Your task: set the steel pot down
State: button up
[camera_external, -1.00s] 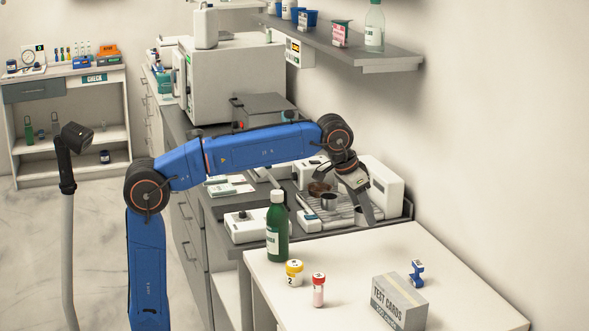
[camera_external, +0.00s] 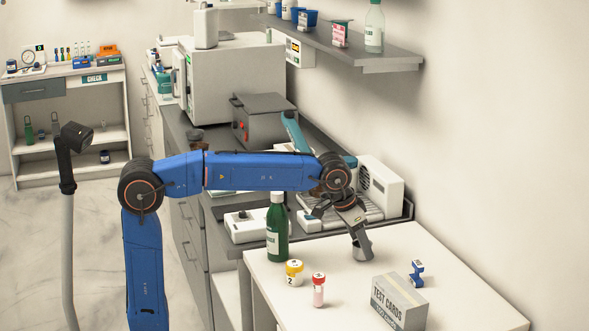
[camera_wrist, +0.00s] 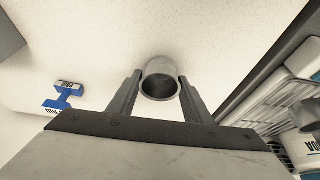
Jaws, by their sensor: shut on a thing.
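The steel pot (camera_wrist: 160,82) is a small grey metal cup, held between the two fingers of my gripper (camera_wrist: 158,98) in the wrist view. Its open mouth faces the wrist camera. In the external view the pot (camera_external: 362,252) shows at the tip of my gripper (camera_external: 358,240), over the back part of the white table (camera_external: 460,270). I cannot tell whether its base touches the table top.
The table's right side is clear. Behind is a grey counter with a white machine (camera_external: 380,188).

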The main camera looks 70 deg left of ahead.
jog(key=shift+f, duration=0.15)
jog(key=o, duration=1.1)
jog(key=shift+c, duration=0.2)
jog(key=v, duration=1.2)
jog(key=shift+s, duration=0.1)
